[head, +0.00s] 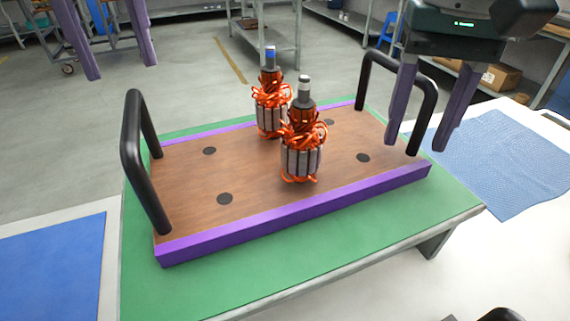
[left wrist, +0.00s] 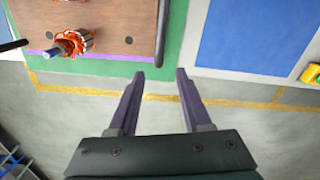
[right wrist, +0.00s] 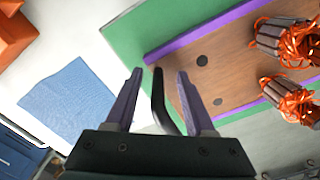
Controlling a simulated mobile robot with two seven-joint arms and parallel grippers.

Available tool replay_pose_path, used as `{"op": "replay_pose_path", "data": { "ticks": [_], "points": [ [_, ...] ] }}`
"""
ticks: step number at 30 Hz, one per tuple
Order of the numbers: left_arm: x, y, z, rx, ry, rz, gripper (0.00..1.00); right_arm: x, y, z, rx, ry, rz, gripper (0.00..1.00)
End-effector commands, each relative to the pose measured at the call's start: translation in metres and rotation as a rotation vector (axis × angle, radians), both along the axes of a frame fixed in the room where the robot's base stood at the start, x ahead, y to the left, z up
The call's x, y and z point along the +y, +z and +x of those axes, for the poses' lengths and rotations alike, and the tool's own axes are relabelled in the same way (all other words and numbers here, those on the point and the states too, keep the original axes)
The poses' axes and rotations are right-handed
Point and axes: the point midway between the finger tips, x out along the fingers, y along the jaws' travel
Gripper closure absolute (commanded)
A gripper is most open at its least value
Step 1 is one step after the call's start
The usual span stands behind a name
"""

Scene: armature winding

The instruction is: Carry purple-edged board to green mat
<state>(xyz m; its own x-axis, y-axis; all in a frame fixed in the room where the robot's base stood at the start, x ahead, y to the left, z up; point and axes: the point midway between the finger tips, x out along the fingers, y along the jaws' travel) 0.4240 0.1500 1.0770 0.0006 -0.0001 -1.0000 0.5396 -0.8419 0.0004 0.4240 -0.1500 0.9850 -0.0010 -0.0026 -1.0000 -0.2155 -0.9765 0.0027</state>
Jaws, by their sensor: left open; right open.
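The purple-edged board (head: 255,205) has a brown wood top, black spots and a black handle at each end. It lies on the green mat (head: 330,250). Two copper-wound armatures stand on it, a nearer one (head: 302,150) and a farther one (head: 268,105). My left gripper (head: 120,70) is open and empty, up at the far left, apart from the left handle (head: 130,150); the handle also shows in the left wrist view (left wrist: 162,35). My right gripper (head: 415,145) is open near the right handle (head: 432,95), which shows between its fingers in the right wrist view (right wrist: 158,95); contact is unclear.
A blue mat (head: 50,270) lies at the left and a light blue cloth (head: 485,160) on the white table at the right. A metal shelf (head: 275,40) and cardboard boxes (head: 495,78) stand behind. A yellow item (left wrist: 311,73) shows in the left wrist view.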

Motion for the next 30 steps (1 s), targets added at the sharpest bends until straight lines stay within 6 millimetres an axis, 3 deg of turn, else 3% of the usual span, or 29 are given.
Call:
{"op": "replay_pose_path", "data": {
  "ticks": [6,14,24,30],
  "points": [
    [0.001,0.040,0.001,-0.001,0.001,0.003,0.51,0.000,0.000,0.000,0.000,0.000,0.000,0.46],
    [0.001,0.056,0.000,0.001,0.002,0.002,0.51,0.000,0.005,0.001,-0.002,0.000,0.001,0.46],
    [0.000,0.056,0.000,0.002,0.001,0.001,0.51,-0.003,0.052,0.001,-0.005,-0.001,-0.007,0.46],
    [0.000,0.056,0.000,0.002,0.001,0.001,0.51,-0.001,0.096,0.001,-0.006,-0.002,-0.005,0.46]
  ]
}}
